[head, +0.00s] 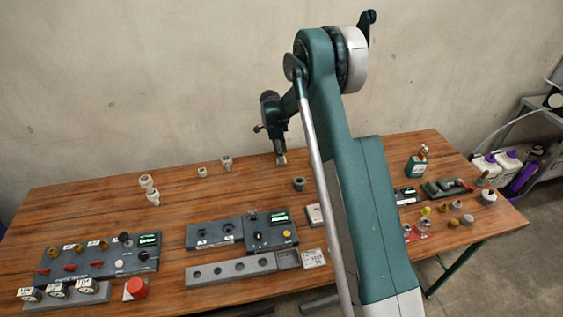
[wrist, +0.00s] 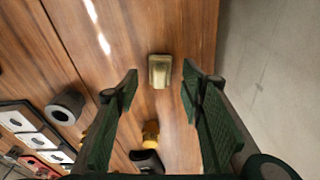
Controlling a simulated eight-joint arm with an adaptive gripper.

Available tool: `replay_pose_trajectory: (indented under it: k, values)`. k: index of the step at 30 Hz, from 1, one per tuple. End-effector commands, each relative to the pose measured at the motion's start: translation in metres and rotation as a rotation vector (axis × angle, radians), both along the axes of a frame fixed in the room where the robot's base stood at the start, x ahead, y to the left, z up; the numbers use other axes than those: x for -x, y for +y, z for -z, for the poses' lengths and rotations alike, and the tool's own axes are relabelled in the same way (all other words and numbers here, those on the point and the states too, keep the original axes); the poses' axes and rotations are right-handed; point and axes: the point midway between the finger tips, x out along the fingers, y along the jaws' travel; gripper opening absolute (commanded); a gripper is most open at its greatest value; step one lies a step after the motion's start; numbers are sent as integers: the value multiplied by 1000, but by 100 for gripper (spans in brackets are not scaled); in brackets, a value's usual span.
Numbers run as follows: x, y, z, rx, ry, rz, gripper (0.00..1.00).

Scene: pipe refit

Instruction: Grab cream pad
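The cream pad (wrist: 160,71) is a small, rounded block on the wooden table, near the table's edge by the wall in the wrist view. In the head view a small pale piece (head: 282,160) shows just under my gripper (head: 277,147) at the back of the table; it looks like the same pad. In the wrist view my gripper (wrist: 160,74) is open, with one green finger on each side of the pad's line. Clear gaps show between the pad and both fingers. I cannot tell how far above the table the fingertips are.
A dark grey cylinder (head: 299,184) stands nearby; pale fittings (head: 150,190) stand to the left. A yellow piece (wrist: 150,133) shows low between the fingers. Control panels (head: 243,232) and a grey block with holes (head: 232,270) lie in front. A green-labelled bottle (head: 417,161) stands at right.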

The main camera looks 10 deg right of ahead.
Motion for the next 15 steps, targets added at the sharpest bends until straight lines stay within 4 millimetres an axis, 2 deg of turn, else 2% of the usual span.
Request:
replay_pose_trajectory:
  k: [6,15]
  values:
    - [0,-3,18,0,0,0,39]
    - [0,-3,20,0,0,0,39]
